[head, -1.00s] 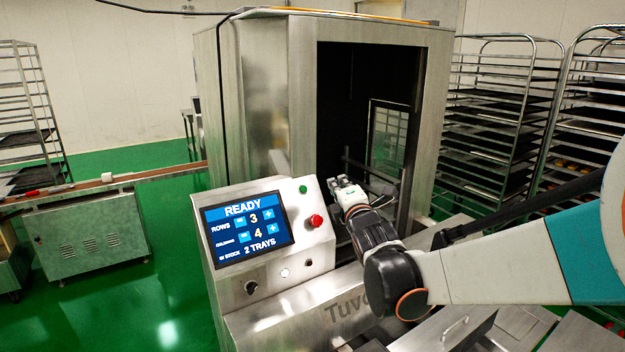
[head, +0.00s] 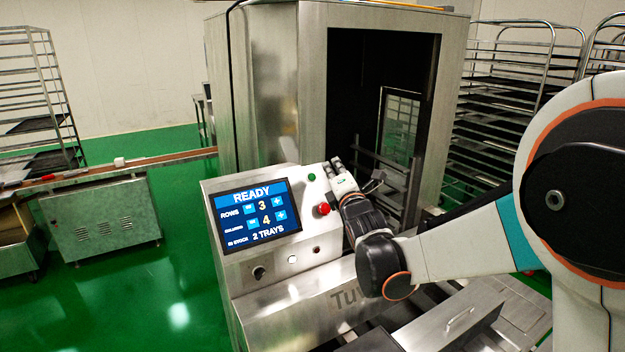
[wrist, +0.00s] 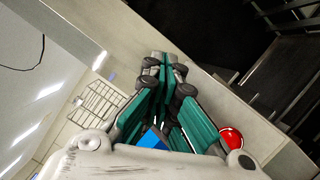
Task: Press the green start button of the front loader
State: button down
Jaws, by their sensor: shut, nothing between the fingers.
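The green start button (head: 311,177) sits at the top right of the front loader's slanted control panel (head: 228,272) in the head view. A red knob (head: 323,209) is below it; a red button also shows at the lower right of the wrist view (wrist: 231,139). My gripper (head: 332,164) is shut and empty. Its fingertips are just right of the green button in the head view, and I cannot tell whether they touch the panel. In the wrist view the closed fingers (wrist: 167,62) point away from the camera, and the green button is not visible there.
The panel screen (head: 255,214) reads READY, rows 3, columns 4, 2 trays. A large steel cabinet (head: 267,90) with a dark opening stands behind the panel. Tray racks (head: 500,110) are at the right. A conveyor (head: 125,165) and green floor are at the left.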

aim_at(312, 177)
jog(key=shift+w+a+f+b, duration=0.6)
jog(key=shift+w+a+f, duration=0.2)
jog(key=shift+w+f, duration=0.3)
jog(key=shift+w+a+f+b, duration=0.55)
jog(key=shift+w+a+f, duration=0.25)
jog(key=shift+w, duration=0.35)
jog(key=shift+w+f, duration=0.1)
jog(key=shift+w+a+f, duration=0.15)
jog(key=shift+w, duration=0.05)
jog(key=shift+w+a+f+b, duration=0.15)
jog(key=shift+w+f+b, duration=0.1)
jog(key=shift+b, duration=0.25)
dwell(0.5)
jog(key=shift+r, duration=0.1)
jog(key=shift+s+d+r, duration=0.35)
jog(key=shift+s+r, duration=0.05)
jog(key=shift+s, duration=0.1)
dwell(0.4)
